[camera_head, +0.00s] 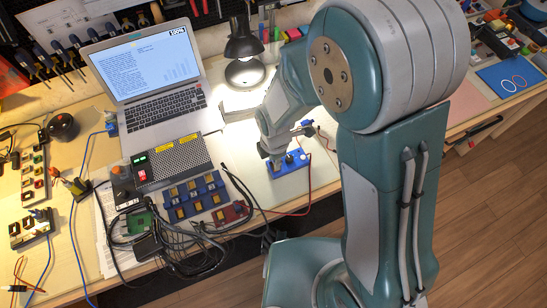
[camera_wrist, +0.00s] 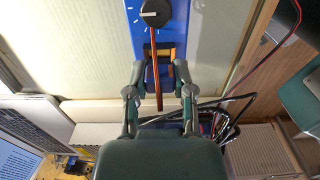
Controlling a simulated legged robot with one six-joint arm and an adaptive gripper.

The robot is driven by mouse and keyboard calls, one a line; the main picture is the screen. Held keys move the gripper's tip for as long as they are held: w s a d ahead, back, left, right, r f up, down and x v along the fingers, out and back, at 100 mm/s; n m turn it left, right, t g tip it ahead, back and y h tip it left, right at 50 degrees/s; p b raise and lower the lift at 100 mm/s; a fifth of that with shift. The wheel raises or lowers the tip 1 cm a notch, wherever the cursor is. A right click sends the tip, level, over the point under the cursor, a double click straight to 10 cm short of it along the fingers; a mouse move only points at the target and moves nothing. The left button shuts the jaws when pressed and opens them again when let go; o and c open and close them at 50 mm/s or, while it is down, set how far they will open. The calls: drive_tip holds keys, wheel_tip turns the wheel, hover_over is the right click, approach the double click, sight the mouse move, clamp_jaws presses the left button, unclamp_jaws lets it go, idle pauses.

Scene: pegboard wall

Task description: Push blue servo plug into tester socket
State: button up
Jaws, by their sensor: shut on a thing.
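The tester is a blue board (camera_head: 289,166) lying on the bench below my arm, with a dark knob (camera_wrist: 154,12) and white dial marks in the wrist view. My gripper (camera_wrist: 160,73) is shut at the tester's near end, and its fingers are around a small blue piece that I take for the servo plug (camera_wrist: 167,73). An orange-and-dark part (camera_wrist: 164,50), perhaps the socket, lies just beyond the fingertips. A red-brown lead (camera_wrist: 158,95) runs between the fingers. In the head view my gripper (camera_head: 276,161) is over the tester's left end. I cannot tell how deep the plug sits.
A laptop (camera_head: 165,107) stands open at the back left. A bench supply (camera_head: 170,160), a tray of blue modules (camera_head: 195,196) and tangled black cables (camera_head: 175,240) lie left of the tester. A red wire (camera_head: 309,180) loops beside it. A lamp (camera_head: 244,62) stands behind.

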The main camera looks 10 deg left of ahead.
drive_tip(key=shift+f, duration=0.55)
drive_tip(key=o, duration=0.9)
drive_tip(key=shift+c, duration=0.2)
drive_tip(key=shift+r, duration=2.5)
